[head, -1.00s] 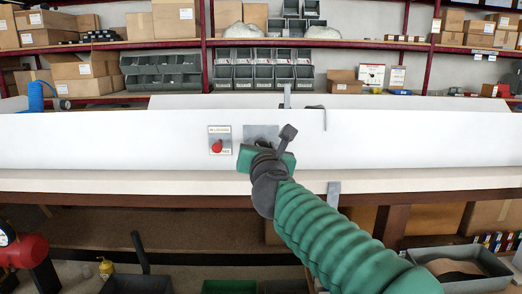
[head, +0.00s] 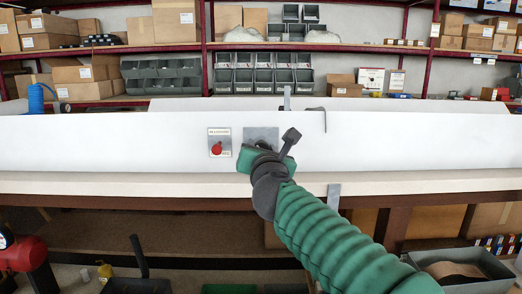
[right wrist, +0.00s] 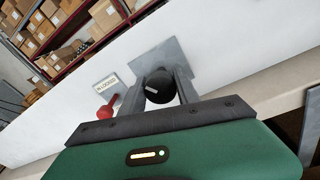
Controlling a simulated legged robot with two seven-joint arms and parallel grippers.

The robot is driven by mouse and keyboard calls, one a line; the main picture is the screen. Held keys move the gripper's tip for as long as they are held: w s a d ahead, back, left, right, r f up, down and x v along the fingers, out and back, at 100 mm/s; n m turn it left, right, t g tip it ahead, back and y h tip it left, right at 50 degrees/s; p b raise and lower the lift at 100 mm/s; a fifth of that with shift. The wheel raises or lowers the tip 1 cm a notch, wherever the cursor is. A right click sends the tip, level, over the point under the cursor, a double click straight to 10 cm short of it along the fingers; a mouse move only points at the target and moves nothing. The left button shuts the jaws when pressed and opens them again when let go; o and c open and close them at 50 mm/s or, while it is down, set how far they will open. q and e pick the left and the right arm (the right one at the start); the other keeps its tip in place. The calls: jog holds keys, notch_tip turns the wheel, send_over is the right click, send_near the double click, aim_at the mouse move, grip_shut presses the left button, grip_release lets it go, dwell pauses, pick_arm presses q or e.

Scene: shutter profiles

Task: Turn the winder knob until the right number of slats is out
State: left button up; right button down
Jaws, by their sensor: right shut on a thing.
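The winder knob (right wrist: 160,86) is a black round knob with a pale mark on its face. It sits in front of a grey metal plate (head: 262,134) on the long white shutter box (head: 420,140). My right gripper (right wrist: 161,82) has its two grey fingers on either side of the knob and is shut on it. In the head view my right gripper (head: 262,147) and wrist cover the knob. I cannot make out any slats. My left gripper is in neither view.
A bent hook (head: 323,115) hangs over the box's top edge. A pale bench edge (head: 120,184) runs below. Shelves with cartons and bins stand behind.

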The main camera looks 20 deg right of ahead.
jog(key=shift+a+f, duration=0.1)
jog(key=shift+f, duration=0.35)
dwell(0.3)
jog(key=c, duration=0.9)
grip_release()
jog(key=shift+w, duration=0.1)
jog(key=shift+r, duration=0.25)
jog(key=shift+p+v, duration=0.6)
jog(key=shift+v, duration=5.4)
